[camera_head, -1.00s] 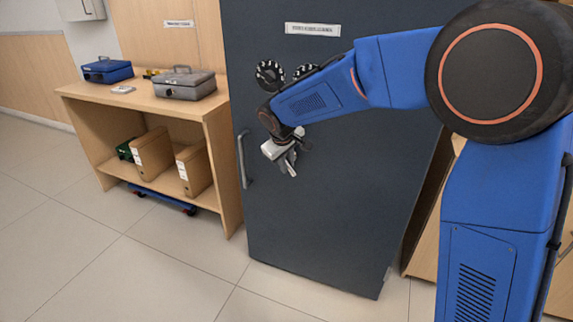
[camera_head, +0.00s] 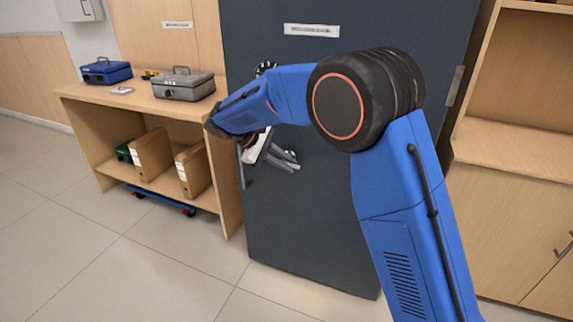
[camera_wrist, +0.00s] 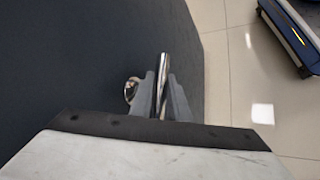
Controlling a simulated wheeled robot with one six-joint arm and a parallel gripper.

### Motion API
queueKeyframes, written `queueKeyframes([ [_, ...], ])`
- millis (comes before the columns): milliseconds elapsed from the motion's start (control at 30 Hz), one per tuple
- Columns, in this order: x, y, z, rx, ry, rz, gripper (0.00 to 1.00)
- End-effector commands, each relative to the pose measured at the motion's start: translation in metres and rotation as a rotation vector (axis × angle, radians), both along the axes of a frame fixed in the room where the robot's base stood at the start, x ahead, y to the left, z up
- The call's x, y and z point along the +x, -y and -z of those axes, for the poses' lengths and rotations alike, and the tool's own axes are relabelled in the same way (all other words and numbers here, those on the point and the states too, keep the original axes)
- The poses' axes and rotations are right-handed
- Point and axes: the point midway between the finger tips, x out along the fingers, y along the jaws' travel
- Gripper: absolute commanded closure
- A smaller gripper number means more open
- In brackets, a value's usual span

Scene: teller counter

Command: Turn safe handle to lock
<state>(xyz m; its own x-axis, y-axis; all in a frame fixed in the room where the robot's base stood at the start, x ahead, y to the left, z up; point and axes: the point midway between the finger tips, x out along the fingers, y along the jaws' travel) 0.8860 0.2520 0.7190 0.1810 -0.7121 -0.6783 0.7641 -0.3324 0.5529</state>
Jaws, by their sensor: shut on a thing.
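The dark grey safe (camera_head: 315,230) stands shut in the middle of the head view, with a pale label near its top. My gripper (camera_head: 288,160) is in front of its door, fingers pointing right and slightly down. In the wrist view my gripper (camera_wrist: 163,98) is shut on a shiny metal bar, the safe handle (camera_wrist: 164,68), which shows between the fingers. A round chrome part (camera_wrist: 131,89) is just left of the fingers. My arm hides most of the black dials (camera_head: 264,68) and the gripped handle in the head view.
A wooden shelf (camera_head: 222,160) stands left, with a blue cash box (camera_head: 106,71) and grey cash box (camera_head: 184,84) on top. Wooden cupboards (camera_head: 515,210) stand right. The floor in front is clear.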

Motion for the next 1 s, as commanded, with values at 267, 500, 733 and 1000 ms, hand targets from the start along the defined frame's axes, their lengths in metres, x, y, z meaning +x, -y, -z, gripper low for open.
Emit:
queueKeyframes([
  [267, 0.0003, -0.0006, -0.0002, -0.084, -0.03, -0.002, 1.0],
  [500, 0.0004, -0.0006, -0.0003, -0.102, -0.036, -0.003, 1.0],
  [733, 0.0004, -0.0004, -0.0002, -0.101, -0.037, -0.002, 1.0],
  [1000, 0.0002, -0.0002, -0.0003, -0.102, -0.036, -0.001, 0.77],
])
